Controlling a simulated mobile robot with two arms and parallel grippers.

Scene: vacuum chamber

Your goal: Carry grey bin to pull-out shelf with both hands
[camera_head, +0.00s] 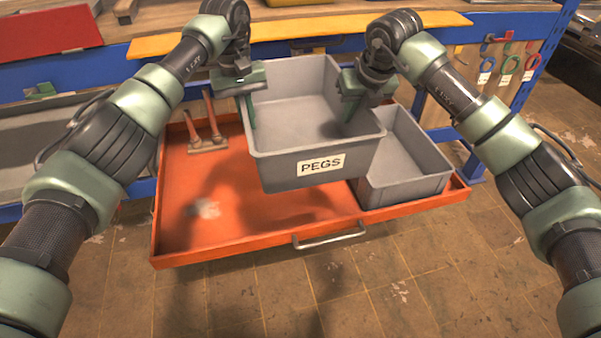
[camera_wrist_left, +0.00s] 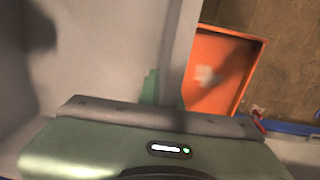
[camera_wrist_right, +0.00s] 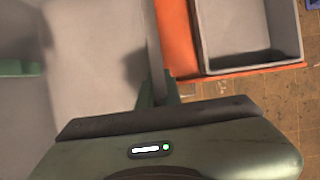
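The grey bin (camera_head: 279,168) with a PEGS label hangs above the orange pull-out shelf (camera_head: 230,236), tilted in the head view. My left gripper (camera_head: 251,112) is at the bin's left wall, and my right gripper (camera_head: 350,106) is at its right wall. Each seems shut on its wall, with a green finger showing inside the bin; the outer fingers are largely hidden. In the left wrist view the bin's wall (camera_wrist_left: 182,55) runs into the left gripper. In the right wrist view the bin's wall (camera_wrist_right: 153,50) runs into the right gripper.
A second, empty grey bin (camera_head: 408,190) stands at the shelf's right end. The shelf's left and front middle are clear. A metal handle (camera_head: 328,238) is on its front edge. A workbench with a blue frame (camera_head: 465,22) stands behind.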

